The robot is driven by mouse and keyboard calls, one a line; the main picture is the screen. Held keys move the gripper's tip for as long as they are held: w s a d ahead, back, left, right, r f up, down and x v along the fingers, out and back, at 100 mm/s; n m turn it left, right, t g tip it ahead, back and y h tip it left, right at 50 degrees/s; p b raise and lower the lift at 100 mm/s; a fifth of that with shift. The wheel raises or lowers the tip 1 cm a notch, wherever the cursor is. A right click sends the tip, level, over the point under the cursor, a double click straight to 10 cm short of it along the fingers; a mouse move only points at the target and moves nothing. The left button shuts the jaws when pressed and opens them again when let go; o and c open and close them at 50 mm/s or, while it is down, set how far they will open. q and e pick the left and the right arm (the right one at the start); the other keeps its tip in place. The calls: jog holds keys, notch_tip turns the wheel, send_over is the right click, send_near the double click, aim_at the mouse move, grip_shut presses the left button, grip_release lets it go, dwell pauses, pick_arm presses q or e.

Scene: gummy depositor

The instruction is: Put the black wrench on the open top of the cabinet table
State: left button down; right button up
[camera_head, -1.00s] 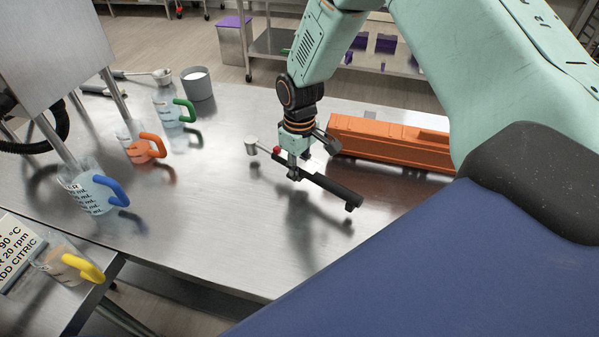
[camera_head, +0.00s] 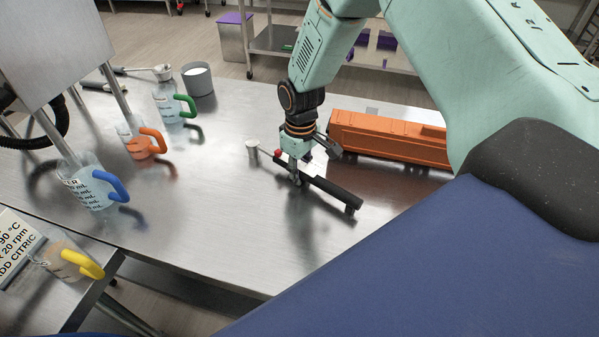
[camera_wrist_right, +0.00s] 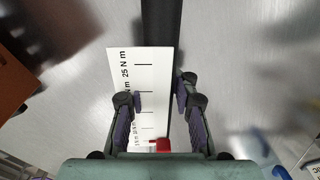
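The black wrench (camera_head: 333,193) has a long black handle, a red knob and a silver head end. It lies slantwise just above or on the steel table (camera_head: 215,215); contact is hard to tell. My right gripper (camera_head: 297,180) points down with its fingers around the wrench's middle, near the red knob. In the right wrist view, the fingers (camera_wrist_right: 159,101) stand on both sides of the shaft and a white scale plate (camera_wrist_right: 145,70) marked 25 N m. The black handle (camera_wrist_right: 161,22) runs up from them. My left gripper is not in view.
Jugs with green, orange and blue handles (camera_head: 110,185) line the table's left side, with a grey cup (camera_head: 198,80) behind. A yellow-handled jug (camera_head: 80,263) stands lower left. The table's middle is clear.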

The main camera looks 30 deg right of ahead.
aim_at(300, 166)
jog(key=o, duration=0.4)
jog(key=shift+s+r, duration=0.1)
notch_tip(300, 166, up, 13)
jog(key=shift+d+p, duration=0.15)
jog(key=shift+p, duration=0.2)
jog(key=shift+w, duration=0.2)
